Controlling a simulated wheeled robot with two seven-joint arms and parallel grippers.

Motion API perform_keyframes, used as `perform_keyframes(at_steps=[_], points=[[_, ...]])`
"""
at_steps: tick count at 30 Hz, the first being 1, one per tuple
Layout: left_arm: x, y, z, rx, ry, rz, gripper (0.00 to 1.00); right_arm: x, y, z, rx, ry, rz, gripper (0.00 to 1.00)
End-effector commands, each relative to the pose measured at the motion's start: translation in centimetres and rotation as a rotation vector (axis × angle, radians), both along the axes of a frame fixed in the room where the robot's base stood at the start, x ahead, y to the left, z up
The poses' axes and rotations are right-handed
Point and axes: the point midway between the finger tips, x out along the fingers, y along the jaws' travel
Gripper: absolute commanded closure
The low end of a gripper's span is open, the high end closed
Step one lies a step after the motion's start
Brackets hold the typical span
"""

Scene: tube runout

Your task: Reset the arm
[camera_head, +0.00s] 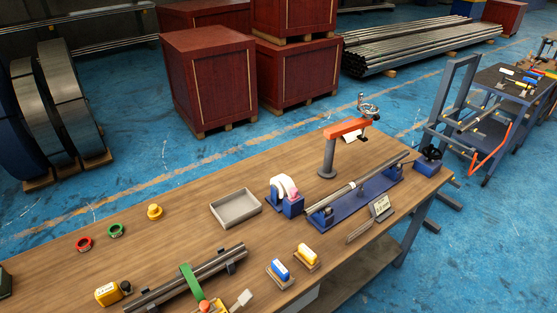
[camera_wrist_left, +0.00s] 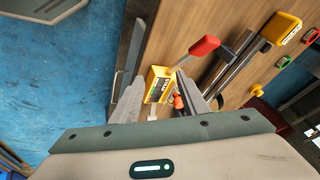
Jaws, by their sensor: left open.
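An orange arm (camera_head: 346,127) sits on top of a grey post (camera_head: 327,158) on the workbench. A round dial gauge (camera_head: 369,111) is at its far right end, beyond the back edge of the long tube (camera_head: 357,184) on its blue stand (camera_head: 367,200). My left gripper (camera_wrist_left: 158,100) shows only in the left wrist view. My right gripper is in neither view.
The wooden bench holds a grey tray (camera_head: 236,207), a white roll in a blue holder (camera_head: 284,189), a small sign (camera_head: 380,207), blue (camera_head: 280,270) and yellow (camera_head: 306,256) blocks, and dark bars (camera_head: 186,278) with a green handle. Bare wood lies left of the post.

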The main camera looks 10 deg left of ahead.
Motion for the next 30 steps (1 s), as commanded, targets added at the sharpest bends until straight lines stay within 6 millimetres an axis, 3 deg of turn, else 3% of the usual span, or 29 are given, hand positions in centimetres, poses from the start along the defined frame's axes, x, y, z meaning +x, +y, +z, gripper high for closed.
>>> perform_keyframes(at_steps=[8, 17, 23, 26, 30], points=[[-3.8, -5.2, -0.5, -0.205, 0.149, 0.061, 0.59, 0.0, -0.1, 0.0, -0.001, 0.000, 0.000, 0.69], [-2.7, -5.3, -7.4, -0.200, 0.171, 0.060, 0.59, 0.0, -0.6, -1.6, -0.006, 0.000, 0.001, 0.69], [-2.2, -5.5, -13.3, -0.198, 0.189, 0.059, 0.59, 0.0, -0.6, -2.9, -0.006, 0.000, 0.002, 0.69], [-2.1, -5.5, -17.4, -0.197, 0.202, 0.058, 0.59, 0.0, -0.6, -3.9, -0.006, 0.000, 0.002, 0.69], [-2.5, -5.5, -24.5, -0.194, 0.223, 0.057, 0.59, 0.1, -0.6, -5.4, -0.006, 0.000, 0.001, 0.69]])
